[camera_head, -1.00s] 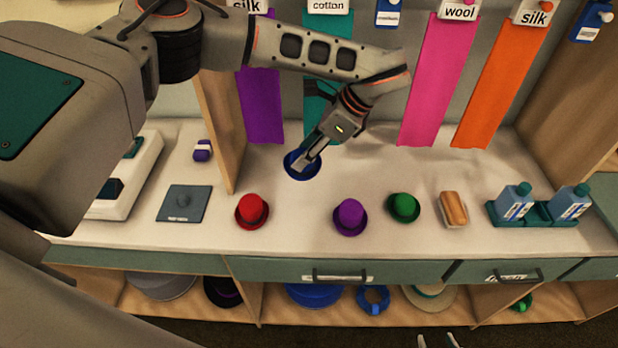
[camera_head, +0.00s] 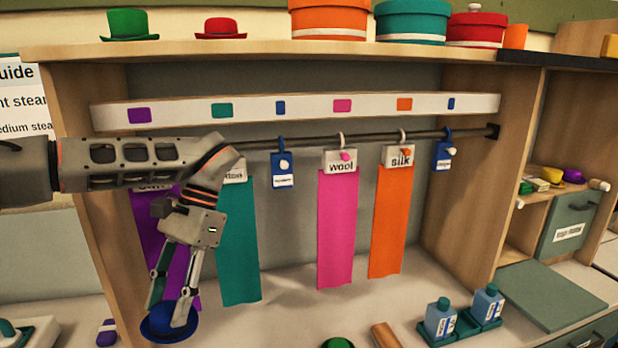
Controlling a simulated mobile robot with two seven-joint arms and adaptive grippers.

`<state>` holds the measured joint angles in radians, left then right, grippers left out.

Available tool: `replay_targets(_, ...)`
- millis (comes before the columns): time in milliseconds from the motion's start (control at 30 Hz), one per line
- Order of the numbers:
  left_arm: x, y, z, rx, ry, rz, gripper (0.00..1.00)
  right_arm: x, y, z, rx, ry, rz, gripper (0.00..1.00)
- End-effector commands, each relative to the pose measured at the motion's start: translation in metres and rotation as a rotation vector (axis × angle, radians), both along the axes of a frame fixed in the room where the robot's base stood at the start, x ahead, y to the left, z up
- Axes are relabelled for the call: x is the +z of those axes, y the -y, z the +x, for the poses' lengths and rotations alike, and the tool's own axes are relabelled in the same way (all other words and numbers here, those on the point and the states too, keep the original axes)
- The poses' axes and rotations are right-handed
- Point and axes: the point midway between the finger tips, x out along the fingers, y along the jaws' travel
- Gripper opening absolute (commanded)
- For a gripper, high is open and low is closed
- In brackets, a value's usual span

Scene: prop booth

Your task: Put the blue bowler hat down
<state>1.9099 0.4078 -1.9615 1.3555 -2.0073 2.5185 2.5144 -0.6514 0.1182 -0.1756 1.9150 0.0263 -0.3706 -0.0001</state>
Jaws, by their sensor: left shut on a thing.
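The blue bowler hat (camera_head: 158,327) is at the lower left of the head view, at the fingertips of my left gripper (camera_head: 176,310). The gripper points down and is shut on the hat. The fingers cover part of the crown and brim. I cannot tell whether the brim touches the counter. My right gripper is not in view.
The white counter (camera_head: 290,285) has bare room right of the hat. A green hat (camera_head: 338,342) and a brown brush (camera_head: 384,336) sit at the front edge. Purple, teal (camera_head: 238,250), pink (camera_head: 337,225) and orange (camera_head: 391,220) cloths hang behind. Blue bottles (camera_head: 440,318) stand at right.

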Motion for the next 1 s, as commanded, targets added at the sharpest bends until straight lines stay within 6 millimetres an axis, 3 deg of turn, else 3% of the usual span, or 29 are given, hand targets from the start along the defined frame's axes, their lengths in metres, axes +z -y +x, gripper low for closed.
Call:
replay_targets(100,0.015,-0.005,-0.013,0.126,0.0,-0.001,0.26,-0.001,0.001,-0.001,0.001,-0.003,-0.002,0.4)
replay_targets(300,0.023,-0.006,-0.021,0.206,0.001,0.001,0.26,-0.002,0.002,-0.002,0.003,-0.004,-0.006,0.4)
replay_targets(1000,0.019,-0.004,-0.022,0.156,0.001,0.003,0.26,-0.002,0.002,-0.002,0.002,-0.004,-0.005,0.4)
